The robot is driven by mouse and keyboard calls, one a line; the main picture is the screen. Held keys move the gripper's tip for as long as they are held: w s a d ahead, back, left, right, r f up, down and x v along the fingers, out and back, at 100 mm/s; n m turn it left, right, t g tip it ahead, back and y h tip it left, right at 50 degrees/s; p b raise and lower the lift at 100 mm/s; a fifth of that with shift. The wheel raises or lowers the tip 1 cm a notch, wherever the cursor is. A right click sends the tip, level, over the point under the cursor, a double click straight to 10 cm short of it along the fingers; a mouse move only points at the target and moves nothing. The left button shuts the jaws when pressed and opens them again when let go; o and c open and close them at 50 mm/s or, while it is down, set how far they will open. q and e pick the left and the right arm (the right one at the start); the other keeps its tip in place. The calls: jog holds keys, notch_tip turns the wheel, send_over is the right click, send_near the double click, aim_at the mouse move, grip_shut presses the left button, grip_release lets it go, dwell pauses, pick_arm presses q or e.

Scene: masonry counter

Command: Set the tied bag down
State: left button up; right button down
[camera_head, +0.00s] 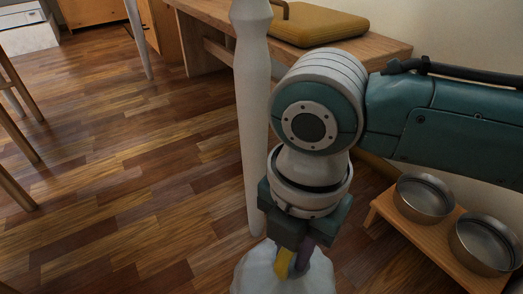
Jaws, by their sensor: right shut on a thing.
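A pale, whitish tied bag (262,274) shows at the bottom edge of the head view, and its lower part is cut off by the frame. My right gripper (292,268) points down and is shut on the top of the bag. A yellow piece and a purple piece show at the fingertips. I cannot tell whether the bag touches the floor. My left gripper is not in view.
Two metal bowls (424,196) sit in a low wooden stand (377,209) at the right. A white table leg (252,130) stands just left of my right arm. A wooden bench (385,48) with a mustard cushion (318,24) is behind.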

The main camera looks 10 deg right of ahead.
aim_at(290, 265)
notch_tip(290, 265, down, 4)
jog(key=b, duration=0.3)
jog(key=shift+w+f, duration=0.1)
jog(key=shift+f, duration=0.1)
jog(key=shift+r, duration=0.15)
jog(key=c, duration=0.8)
grip_release()
